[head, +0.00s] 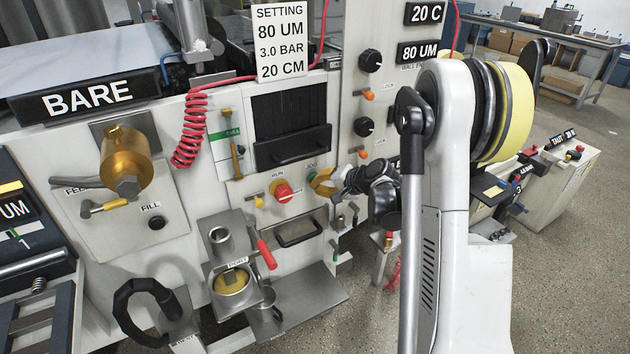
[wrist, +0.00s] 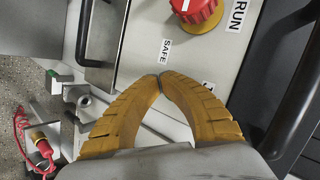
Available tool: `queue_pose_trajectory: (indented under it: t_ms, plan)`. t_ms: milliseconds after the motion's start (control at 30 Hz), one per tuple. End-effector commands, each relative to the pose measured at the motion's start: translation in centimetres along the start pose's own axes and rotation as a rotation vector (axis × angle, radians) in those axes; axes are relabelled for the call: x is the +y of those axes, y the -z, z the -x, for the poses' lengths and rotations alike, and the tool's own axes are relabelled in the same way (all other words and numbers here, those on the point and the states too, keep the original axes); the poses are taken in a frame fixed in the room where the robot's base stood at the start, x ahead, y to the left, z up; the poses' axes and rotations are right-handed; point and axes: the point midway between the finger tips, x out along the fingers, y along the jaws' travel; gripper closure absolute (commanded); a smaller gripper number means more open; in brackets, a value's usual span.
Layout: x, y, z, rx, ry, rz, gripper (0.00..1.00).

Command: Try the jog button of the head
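The head's control panel carries a red knob (head: 283,191) on a yellow base, with a RUN label above it. A small JOG label (head: 311,165) sits to its right. My gripper (head: 322,183) is just below and right of that label, in front of the panel, and hides most of what lies under it. In the wrist view, the yellow fingers of my gripper (wrist: 160,79) meet at their tips with nothing between them. The red knob (wrist: 197,9) and a SAFE label (wrist: 165,50) show beyond them. The jog button itself is hidden or cannot be made out; contact cannot be told.
A setting sign (head: 280,40) reads 80 UM, 3.0 BAR, 20 CM. A drawer handle (head: 299,232) is below the panel, and a red-handled lever (head: 266,254) is at lower left. Black dials (head: 370,61) are on the column to the right. A coiled red hose (head: 190,135) hangs left.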

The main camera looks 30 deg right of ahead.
Motion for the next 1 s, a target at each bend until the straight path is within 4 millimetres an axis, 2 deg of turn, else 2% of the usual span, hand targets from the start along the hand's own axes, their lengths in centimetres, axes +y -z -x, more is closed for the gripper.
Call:
queue_pose_trajectory:
  t_ms: [267,667,1000]
  plan:
    - [0.7,-0.6,1.1,0.000,0.000,0.000,1.00]
    - [0.8,-0.7,1.4,0.000,0.000,0.000,1.00]
    - [2.1,-2.0,3.8,0.000,0.000,-0.001,1.00]
